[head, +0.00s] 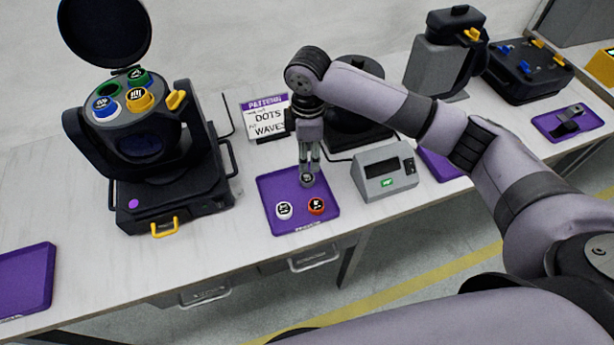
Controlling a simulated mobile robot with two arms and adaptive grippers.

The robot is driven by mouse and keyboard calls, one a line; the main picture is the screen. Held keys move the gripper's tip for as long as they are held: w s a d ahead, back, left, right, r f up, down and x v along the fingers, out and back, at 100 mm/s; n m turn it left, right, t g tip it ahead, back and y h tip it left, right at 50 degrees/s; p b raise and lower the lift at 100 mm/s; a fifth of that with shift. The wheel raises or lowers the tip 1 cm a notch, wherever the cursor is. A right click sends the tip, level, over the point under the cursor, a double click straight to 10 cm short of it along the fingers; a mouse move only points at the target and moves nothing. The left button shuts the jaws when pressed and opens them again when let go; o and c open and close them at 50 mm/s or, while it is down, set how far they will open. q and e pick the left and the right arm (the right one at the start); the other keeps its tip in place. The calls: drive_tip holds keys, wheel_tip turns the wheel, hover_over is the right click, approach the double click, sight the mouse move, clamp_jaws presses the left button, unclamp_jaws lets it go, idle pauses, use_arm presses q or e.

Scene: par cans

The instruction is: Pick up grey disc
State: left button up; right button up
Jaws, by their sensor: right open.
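The grey disc (307,181) lies on the purple tray (281,188) in the middle of the table, toward the tray's back right. My right gripper (308,170) points straight down right over the grey disc, its fingers open. The fingertips are at or just above the disc; I cannot tell whether they touch it. A white disc (284,210) and a red disc (316,206) lie on the same tray, nearer its front edge. My left gripper does not show.
A black lamp (150,150) with coloured discs on its head stands left of the tray. A grey box with a green display (384,172) stands close right. A sign (268,117) stands behind the tray. Another purple tray (25,280) lies at far left.

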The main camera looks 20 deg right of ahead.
sight(307, 177)
wheel_tip(307, 177, down, 3)
drive_tip(key=shift+f, duration=0.2)
wheel_tip(307, 177, down, 4)
drive_tip(key=shift+s+a+f+p, duration=0.1)
drive_tip(key=shift+a+f+p, duration=0.1)
drive_tip(key=shift+p, duration=0.45)
drive_tip(key=shift+f, duration=0.3)
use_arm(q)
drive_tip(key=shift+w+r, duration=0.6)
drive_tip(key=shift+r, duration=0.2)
use_arm(e)
drive_tip(key=shift+c, duration=0.3)
drive_tip(key=c, duration=0.7)
